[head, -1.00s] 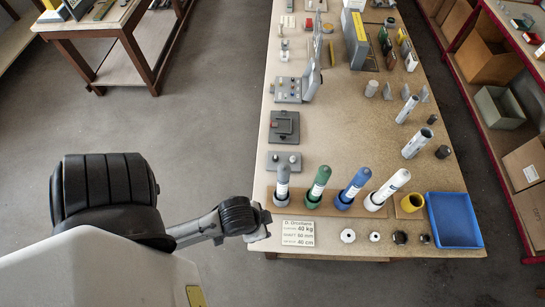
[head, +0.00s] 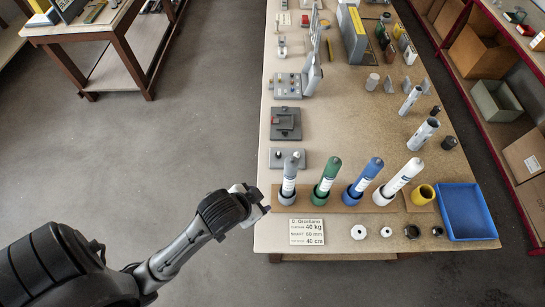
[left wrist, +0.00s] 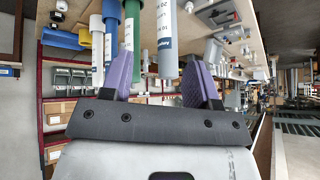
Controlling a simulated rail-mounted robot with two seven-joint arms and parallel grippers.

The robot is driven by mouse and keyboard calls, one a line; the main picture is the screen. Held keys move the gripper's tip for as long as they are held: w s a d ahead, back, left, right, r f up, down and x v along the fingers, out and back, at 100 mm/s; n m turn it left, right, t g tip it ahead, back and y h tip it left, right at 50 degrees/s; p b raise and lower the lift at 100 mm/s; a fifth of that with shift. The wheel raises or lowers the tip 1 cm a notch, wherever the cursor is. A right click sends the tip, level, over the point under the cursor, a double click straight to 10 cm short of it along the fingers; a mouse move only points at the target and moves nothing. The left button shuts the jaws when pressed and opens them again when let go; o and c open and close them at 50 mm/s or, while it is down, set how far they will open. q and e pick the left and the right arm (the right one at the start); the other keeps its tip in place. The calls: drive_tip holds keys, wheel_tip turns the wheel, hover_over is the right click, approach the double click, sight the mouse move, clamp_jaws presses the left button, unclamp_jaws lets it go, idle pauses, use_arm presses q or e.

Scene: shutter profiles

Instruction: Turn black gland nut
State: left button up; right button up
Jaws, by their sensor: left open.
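Two black ring-shaped nuts lie at the table's front edge, a larger one (head: 411,231) and a smaller one (head: 437,231). I cannot tell which is the gland nut. Two white nuts, one (head: 358,231) and another (head: 386,231), lie left of them. My left gripper (head: 264,198) is at the table's left edge, left of the grey tube (head: 289,178) and apart from the nuts. In the left wrist view, its purple fingers (left wrist: 163,75) are spread, with the grey tube (left wrist: 167,40) showing between them in the picture. My right gripper is out of view.
Green (head: 326,178), blue (head: 364,180) and white (head: 401,180) tubes stand tilted in a row on a brown board. A yellow ring (head: 423,194) and a blue tray (head: 490,222) are to the right. A label card (head: 308,238) lies at the front left.

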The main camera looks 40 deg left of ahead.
use_arm(q)
drive_tip(key=w+r+m+t+y+b, duration=0.1)
drive_tip(key=w+r+m+t+b, duration=0.15)
drive_tip(key=w+b, duration=0.95)
drive_tip(key=w+r+m+t+b, duration=0.25)
drive_tip(key=w+b, duration=0.65)
drive_tip(key=w, duration=0.5)
drive_tip(key=m+g+h+b, duration=0.1)
drive_tip(key=m+g+b, duration=0.8)
drive_tip(key=m, duration=1.6)
hover_over(278, 152)
drive_tip(key=p, duration=0.4)
wheel_tip(278, 152, down, 20)
drive_tip(key=r+g, duration=0.1)
drive_tip(key=g, duration=0.2)
drive_tip(key=shift+m, duration=0.3)
wheel_tip(278, 152, down, 13)
drive_tip(key=shift+w+r+b, duration=0.1)
drive_tip(key=shift+b, duration=1.15)
drive_tip(key=shift+f, duration=0.6)
